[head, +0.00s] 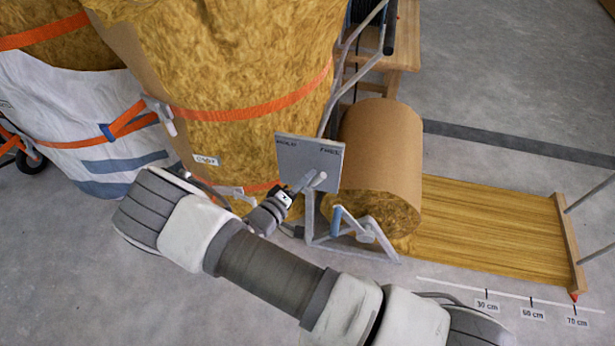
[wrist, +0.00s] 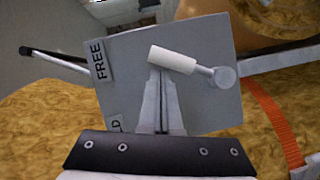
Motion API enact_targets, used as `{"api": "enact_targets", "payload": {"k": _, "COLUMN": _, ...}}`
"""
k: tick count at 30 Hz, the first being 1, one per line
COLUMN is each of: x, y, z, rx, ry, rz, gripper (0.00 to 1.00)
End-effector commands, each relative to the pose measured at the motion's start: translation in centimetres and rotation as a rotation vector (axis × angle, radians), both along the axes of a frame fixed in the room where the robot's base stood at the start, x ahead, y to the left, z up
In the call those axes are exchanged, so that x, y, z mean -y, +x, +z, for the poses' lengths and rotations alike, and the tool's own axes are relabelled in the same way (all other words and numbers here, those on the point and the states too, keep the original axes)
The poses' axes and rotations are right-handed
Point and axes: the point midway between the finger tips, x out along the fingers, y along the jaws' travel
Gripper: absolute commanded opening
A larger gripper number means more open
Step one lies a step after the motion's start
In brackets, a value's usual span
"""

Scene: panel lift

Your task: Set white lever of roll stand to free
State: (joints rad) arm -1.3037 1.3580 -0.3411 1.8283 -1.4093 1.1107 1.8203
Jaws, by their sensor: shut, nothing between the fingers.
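The white lever (wrist: 172,60) is on a grey plate (wrist: 200,110) of the roll stand. In the wrist view it runs from a round pivot at the right toward the upper left, on the side of the FREE label (wrist: 99,62). The other label (wrist: 115,123) is mostly hidden; only a D shows. My gripper (wrist: 160,74) is shut and empty, its tips right at the lever's white grip; whether they touch, I cannot tell. In the head view my gripper (head: 298,188) is in front of the plate (head: 311,158), and the lever is small there.
A brown-wrapped roll (head: 381,150) sits on the stand just right of the plate. Tall strapped insulation bales (head: 225,80) stand behind my arm on the left. A yellow insulation strip (head: 490,225) lies unrolled at right. Grey floor is open in front.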

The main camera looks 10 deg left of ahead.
Motion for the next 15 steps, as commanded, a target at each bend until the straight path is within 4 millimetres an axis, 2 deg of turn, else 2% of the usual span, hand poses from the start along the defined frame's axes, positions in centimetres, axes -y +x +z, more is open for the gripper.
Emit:
{"api": "enact_targets", "payload": {"k": 5, "x": -0.4, "y": 0.2, "z": 0.2, "rx": 0.001, "ry": 0.002, "rz": -0.001, "gripper": 0.00}}
{"api": "enact_targets", "payload": {"k": 12, "x": -3.4, "y": 1.5, "z": 2.2, "rx": 0.001, "ry": 0.006, "rz": -0.009, "gripper": 0.00}}
{"api": "enact_targets", "payload": {"k": 15, "x": -4.4, "y": -1.1, "z": 2.9, "rx": -0.003, "ry": 0.001, "rz": -0.005, "gripper": 0.00}}
